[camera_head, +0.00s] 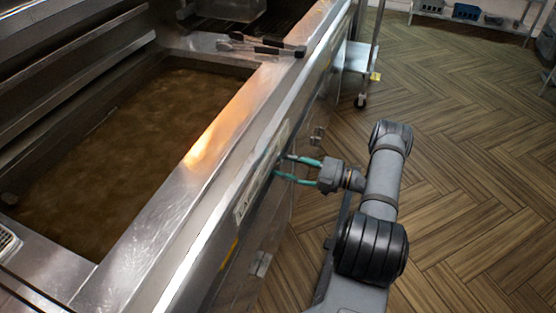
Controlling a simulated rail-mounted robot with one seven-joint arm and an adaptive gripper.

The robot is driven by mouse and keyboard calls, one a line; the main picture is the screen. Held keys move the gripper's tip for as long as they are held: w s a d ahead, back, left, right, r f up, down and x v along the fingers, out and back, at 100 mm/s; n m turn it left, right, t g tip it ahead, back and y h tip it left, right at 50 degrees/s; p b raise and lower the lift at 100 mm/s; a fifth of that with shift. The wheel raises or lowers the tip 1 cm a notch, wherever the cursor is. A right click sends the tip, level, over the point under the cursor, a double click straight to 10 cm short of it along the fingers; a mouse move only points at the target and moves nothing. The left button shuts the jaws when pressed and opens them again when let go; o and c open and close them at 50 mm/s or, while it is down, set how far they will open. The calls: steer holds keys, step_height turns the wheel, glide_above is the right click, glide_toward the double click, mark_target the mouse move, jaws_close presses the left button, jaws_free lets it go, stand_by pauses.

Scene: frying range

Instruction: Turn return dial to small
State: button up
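The front panel (238,212) of the fryer runs diagonally and carries a pale label strip with dark lettering. I cannot make out the return dial itself; it is either hidden by my fingertips or too small to tell. My gripper (280,165) reaches in from the right with two teal fingers spread apart. Its fingertips are at the panel, at the far end of the label strip. I cannot tell whether they touch the panel or have a dial between them.
A vat of brown oil (120,140) lies left of the steel rim. Tongs (262,46) with dark handles rest on the far rim. Hinges or latches (260,264) show on the fryer front. A wheeled rack (362,60) stands beyond. The wooden floor (470,170) to the right is clear.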

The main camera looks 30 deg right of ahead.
steer(key=shift+x, duration=1)
steer(key=shift+c, duration=1.3)
